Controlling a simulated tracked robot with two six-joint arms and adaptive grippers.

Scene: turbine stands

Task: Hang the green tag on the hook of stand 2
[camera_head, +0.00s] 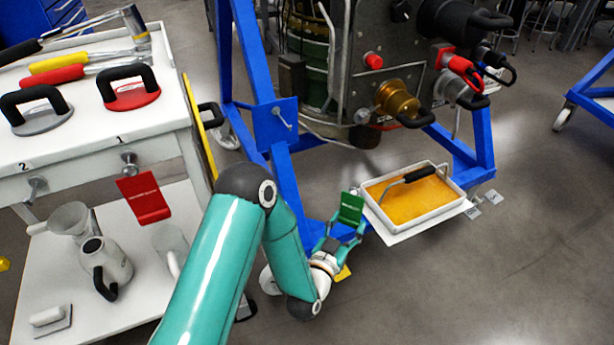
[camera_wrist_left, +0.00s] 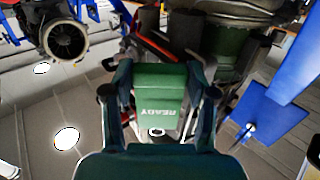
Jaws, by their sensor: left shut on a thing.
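My left gripper (camera_head: 345,235) is shut on the green tag (camera_head: 350,208) and holds it up in front of the blue stand (camera_head: 284,190). In the left wrist view the tag (camera_wrist_left: 160,88) sits between the two fingers and reads "READY". A blue plate (camera_head: 268,126) on the stand carries a small metal hook (camera_head: 283,118), up and left of the tag and apart from it. In the wrist view the plate (camera_wrist_left: 278,110) and hook (camera_wrist_left: 245,132) are right of the tag. No stand number is readable. My right gripper is out of view.
A tray of orange liquid (camera_head: 412,193) stands right of the tag. An engine (camera_head: 330,50) sits above the stand. Floor is clear at lower right.

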